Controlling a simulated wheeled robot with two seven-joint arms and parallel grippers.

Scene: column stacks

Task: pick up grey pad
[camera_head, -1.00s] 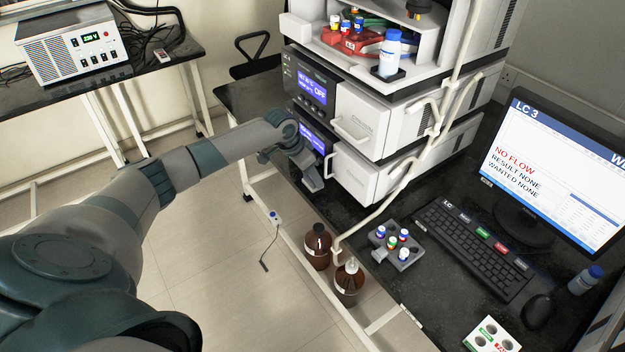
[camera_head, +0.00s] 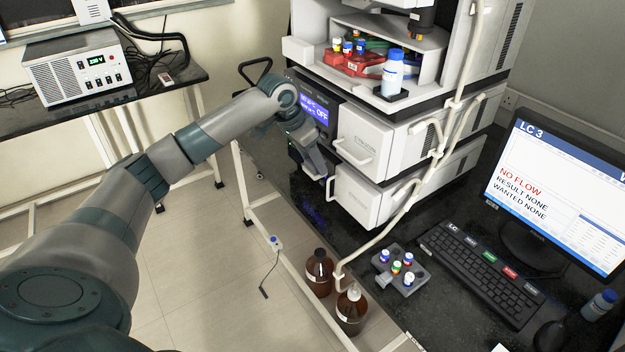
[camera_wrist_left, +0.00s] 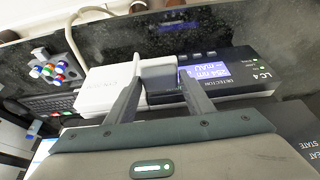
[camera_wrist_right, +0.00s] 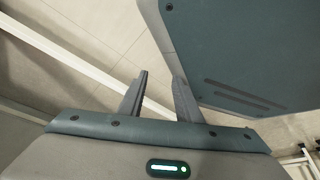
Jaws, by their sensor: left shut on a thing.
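The pad sits between the two fingertips in the left wrist view, in front of the white instrument modules. In the head view my left gripper (camera_head: 318,163) is beside the front of the stack, close to the blue display, and the pad is hard to make out there. My right gripper (camera_wrist_right: 160,88) shows only in its wrist view, with its fingers apart and nothing between them, above the floor.
The instrument stack (camera_head: 375,140) with white drawers and handles stands close to my left gripper.

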